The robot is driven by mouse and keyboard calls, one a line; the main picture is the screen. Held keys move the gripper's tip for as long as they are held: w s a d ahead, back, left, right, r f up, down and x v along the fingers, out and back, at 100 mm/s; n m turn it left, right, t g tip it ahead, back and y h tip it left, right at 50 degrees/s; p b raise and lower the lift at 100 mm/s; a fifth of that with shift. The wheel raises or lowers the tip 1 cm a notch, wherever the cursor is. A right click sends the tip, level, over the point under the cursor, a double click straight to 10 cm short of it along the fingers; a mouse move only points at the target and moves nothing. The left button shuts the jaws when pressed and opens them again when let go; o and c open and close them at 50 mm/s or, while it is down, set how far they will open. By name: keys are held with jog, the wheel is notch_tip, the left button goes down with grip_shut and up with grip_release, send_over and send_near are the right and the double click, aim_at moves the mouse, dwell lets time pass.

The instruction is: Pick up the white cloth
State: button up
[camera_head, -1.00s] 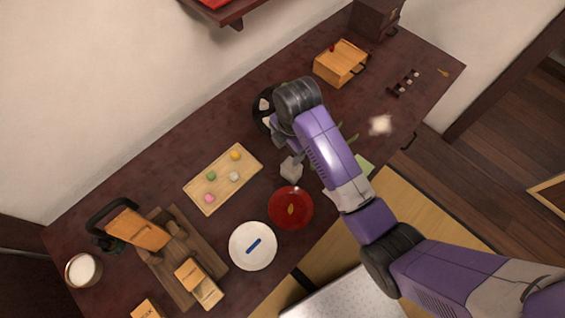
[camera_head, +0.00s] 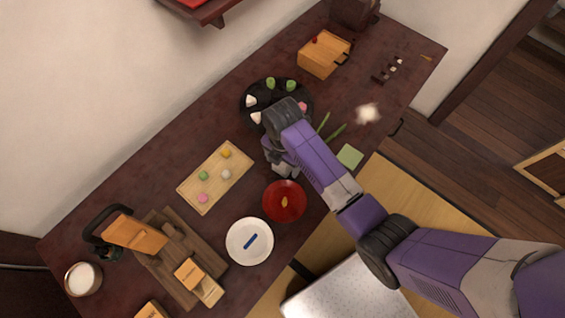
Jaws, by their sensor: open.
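A small, pale, crumpled white cloth (camera_head: 368,113) lies on the dark table, toward its right end. It looks soft and its edges are blurred.
A round black tray (camera_head: 246,98) with sweets lies behind my arm. Green stalks (camera_head: 336,132) and a green square (camera_head: 350,156) lie between arm and cloth. A red plate (camera_head: 284,212) and white plate (camera_head: 236,250) are in front. A wooden box (camera_head: 323,58) stands behind.

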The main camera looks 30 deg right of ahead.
jog(key=shift+f, duration=0.3)
jog(key=c, duration=1.4)
jog(key=shift+c, duration=0.2)
jog(key=shift+r, duration=0.1)
